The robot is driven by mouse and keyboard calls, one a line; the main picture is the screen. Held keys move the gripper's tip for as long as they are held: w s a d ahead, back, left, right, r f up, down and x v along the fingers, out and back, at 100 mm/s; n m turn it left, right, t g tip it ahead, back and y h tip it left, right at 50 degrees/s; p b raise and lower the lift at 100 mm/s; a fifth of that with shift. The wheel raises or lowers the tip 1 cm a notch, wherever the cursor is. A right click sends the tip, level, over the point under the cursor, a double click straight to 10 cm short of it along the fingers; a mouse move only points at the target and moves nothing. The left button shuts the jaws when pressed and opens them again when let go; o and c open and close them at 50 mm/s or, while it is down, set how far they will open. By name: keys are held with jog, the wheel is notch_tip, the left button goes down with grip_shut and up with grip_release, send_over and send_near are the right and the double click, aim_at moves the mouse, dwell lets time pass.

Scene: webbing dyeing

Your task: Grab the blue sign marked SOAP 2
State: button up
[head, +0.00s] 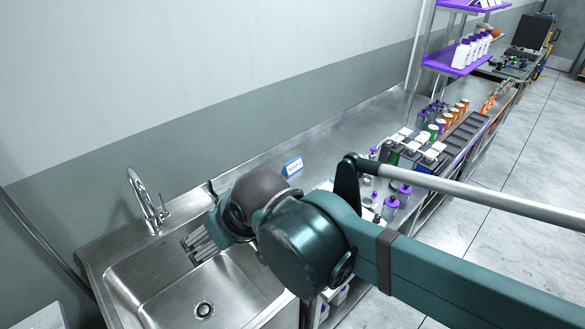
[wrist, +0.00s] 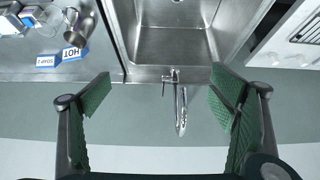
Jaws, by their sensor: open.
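In the head view a small blue-and-white sign (head: 292,166) stands on the steel counter, right of the sink; its lettering is too small to read there. In the wrist view two such signs show upside down at the left: one marked HOT (wrist: 71,54), and beside it one that seems to read SOAP (wrist: 45,61), its number unclear. No sign clearly reads SOAP 2. My gripper (wrist: 160,78) is open and empty, its green-padded fingers wide apart with the faucet and sink edge between them in view. In the head view my gripper (head: 200,243) is over the sink, left of the sign.
The steel sink (head: 190,285) has a curved faucet (head: 147,200) at its back. Metal cups (wrist: 82,22) stand close to the signs in the wrist view. Purple-capped bottles (head: 390,203) and trays crowd the counter farther right. A wall runs behind the counter.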

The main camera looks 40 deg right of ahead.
jog(key=shift+w+r, duration=0.1)
jog(key=w+d+r+g+h, duration=0.1)
jog(key=w+d+r, duration=0.1)
jog(key=w+d, duration=0.4)
jog(key=w+d+r+g, duration=0.1)
jog(key=w+d+r, duration=0.25)
jog(key=w, duration=0.55)
jog(key=w+d+f+g, duration=0.2)
jog(key=w+d+f, duration=0.2)
jog(key=w+d, duration=0.95)
jog(key=w+d+f+g, duration=0.1)
jog(key=w+d+f, duration=0.1)
jog(key=d+f, duration=0.5)
jog(key=w+d+f+g, duration=0.1)
jog(key=w+d+f, duration=0.2)
jog(key=d+f, duration=0.5)
jog(key=w+d+f+g+y, duration=0.1)
jog(key=d+f, duration=0.6)
jog(key=d, duration=1.1)
jog(key=shift+w+d+f+n+p, duration=0.3)
jog(key=shift+w+f+p, duration=0.1)
jog(key=shift+w, duration=0.25)
jog(key=shift+d+f, duration=0.2)
jog(key=shift+f, duration=0.05)
